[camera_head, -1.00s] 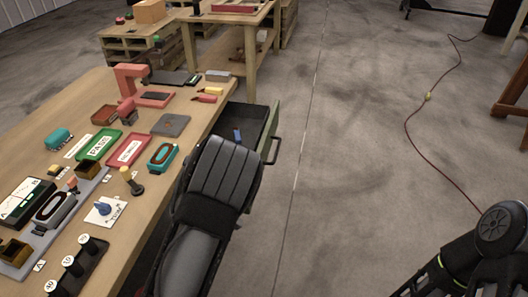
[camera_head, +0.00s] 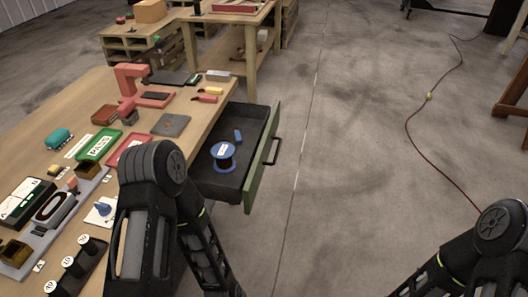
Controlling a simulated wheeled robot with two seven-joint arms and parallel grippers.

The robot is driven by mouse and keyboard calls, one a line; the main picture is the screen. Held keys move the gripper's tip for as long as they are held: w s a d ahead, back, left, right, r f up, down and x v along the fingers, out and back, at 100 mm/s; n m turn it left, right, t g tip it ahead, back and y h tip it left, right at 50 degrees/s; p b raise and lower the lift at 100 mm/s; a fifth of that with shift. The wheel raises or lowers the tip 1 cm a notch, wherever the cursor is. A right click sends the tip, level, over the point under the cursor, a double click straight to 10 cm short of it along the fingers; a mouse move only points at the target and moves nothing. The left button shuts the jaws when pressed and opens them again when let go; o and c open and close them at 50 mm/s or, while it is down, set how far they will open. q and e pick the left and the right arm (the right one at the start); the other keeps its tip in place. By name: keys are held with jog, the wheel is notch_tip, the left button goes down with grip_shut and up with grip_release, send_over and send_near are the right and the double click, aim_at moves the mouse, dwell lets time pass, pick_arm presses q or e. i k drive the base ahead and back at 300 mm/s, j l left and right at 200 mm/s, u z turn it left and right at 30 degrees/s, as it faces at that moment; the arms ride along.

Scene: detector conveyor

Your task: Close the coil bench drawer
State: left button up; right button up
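The coil bench drawer (camera_head: 205,180) stands pulled out from the right side of the wooden bench (camera_head: 75,98). Its green front (camera_head: 257,178) carries a dark bar handle (camera_head: 272,148) on the outer side. A blue-rimmed spool (camera_head: 224,157) and a small blue item (camera_head: 237,136) lie inside the drawer. My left arm is in front of the bench, near the drawer's near end, and its gripper is not visible. My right arm is at the lower right corner, well away from the drawer, and its gripper is out of the picture.
The bench top holds a red clamp-like frame (camera_head: 128,78), a green tray (camera_head: 98,146), a grey plate (camera_head: 171,124) and several small parts. Another wooden table (camera_head: 222,17) and pallets stand behind. The floor right of the drawer is clear, apart from a red cable (camera_head: 421,147) farther right.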

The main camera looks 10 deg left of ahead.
aim_at(258, 126)
jog(key=i+u, duration=0.25)
jog(key=i, duration=0.2)
jog(key=i+u, duration=0.3)
jog(key=i, duration=0.2)
